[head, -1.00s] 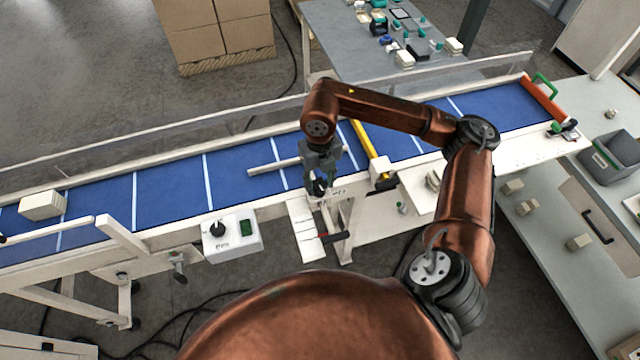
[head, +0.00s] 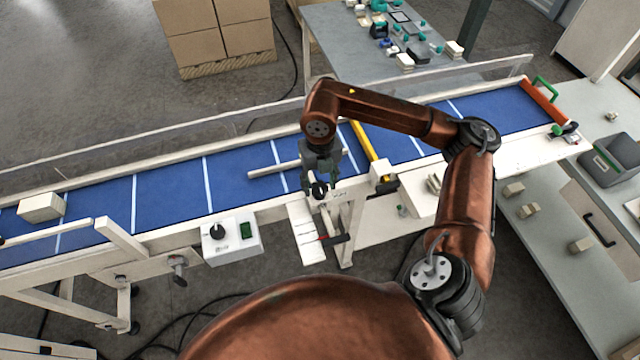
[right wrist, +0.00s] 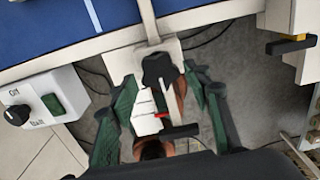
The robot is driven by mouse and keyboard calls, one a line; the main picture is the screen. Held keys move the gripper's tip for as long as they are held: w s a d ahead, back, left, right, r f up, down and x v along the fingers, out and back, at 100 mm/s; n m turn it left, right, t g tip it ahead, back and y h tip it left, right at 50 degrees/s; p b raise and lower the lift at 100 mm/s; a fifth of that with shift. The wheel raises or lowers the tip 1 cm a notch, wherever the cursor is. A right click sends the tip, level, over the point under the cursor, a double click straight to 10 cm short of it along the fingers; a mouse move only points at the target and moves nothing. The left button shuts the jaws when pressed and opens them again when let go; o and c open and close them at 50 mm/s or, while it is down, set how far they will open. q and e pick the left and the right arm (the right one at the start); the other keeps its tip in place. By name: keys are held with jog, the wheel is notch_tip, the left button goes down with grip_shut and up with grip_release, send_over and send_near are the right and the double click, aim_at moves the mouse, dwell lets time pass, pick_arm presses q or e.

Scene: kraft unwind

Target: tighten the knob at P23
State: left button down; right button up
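A black lobed knob (right wrist: 160,68) sits on a pale bracket at the conveyor's front edge. It also shows as a small dark shape in the head view (head: 319,190). My right gripper (right wrist: 162,80) points down at it, with green fingers on either side of the knob. Gaps show between the fingers and the knob, so the gripper looks open and empty. In the head view my right gripper (head: 320,178) hangs over the conveyor's front edge and partly hides the bracket. I cannot read a P23 label. My left gripper is not in view.
A white control box (head: 232,238) with a black switch and green button stands left of the knob. A white plate (head: 305,235) with a red pointer lies below the knob. A yellow bar (head: 368,148) crosses the blue belt (head: 170,187) to the right. A pale rod (head: 268,170) lies beside the gripper.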

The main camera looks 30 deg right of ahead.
aim_at(320, 188)
jog(key=shift+o, duration=0.7)
jog(key=shift+f, duration=0.15)
notch_tip(320, 188, up, 12)
dwell(0.4)
